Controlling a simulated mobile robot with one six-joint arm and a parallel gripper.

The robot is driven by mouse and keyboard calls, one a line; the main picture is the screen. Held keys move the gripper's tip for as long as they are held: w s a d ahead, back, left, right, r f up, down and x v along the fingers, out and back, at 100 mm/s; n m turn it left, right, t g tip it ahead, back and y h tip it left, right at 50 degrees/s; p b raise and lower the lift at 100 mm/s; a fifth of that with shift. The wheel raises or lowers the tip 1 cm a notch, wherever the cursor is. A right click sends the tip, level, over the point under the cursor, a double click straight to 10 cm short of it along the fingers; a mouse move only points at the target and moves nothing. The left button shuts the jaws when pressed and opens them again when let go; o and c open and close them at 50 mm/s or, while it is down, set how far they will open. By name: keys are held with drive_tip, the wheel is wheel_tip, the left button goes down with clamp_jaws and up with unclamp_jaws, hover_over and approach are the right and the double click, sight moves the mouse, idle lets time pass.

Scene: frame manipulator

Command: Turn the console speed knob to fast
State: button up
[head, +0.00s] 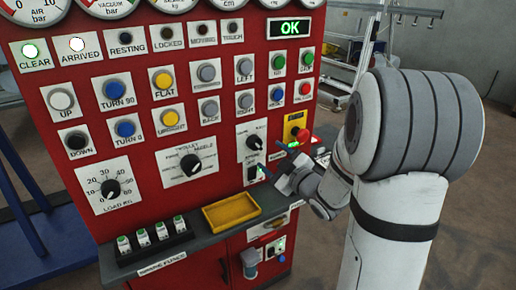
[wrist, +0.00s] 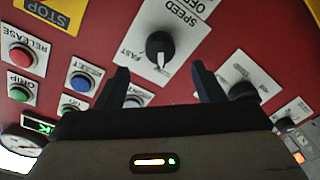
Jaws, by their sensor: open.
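The speed knob (wrist: 159,47) is a round black knob with a white pointer on a white plate on the red console. In the wrist view the plate is upside down, with FAST printed left of the knob. The pointer aims down in that picture, not at FAST. The knob also shows in the head view (head: 254,142). My gripper (wrist: 160,72) is open and empty, its two dark fingers apart in front of the panel, one each side of and below the knob in the wrist view. They do not appear to touch it. In the head view my gripper (head: 277,158) is beside the knob plate.
A red emergency stop button (head: 304,135) on a yellow plate is just right of my gripper. Several push buttons surround the area, including a blue reset button (wrist: 81,82). A trolley knob (head: 191,164) is to the left. A shelf with a yellow tray (head: 231,213) juts out below.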

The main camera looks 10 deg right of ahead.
sight(259, 147)
drive_tip(key=x, duration=0.7)
drive_tip(key=shift+w+a+p, duration=0.15)
drive_tip(key=shift+w+p, duration=0.05)
drive_tip(key=shift+p, duration=0.2)
drive_tip(key=c, duration=1)
drive_tip(key=shift+o, duration=0.2)
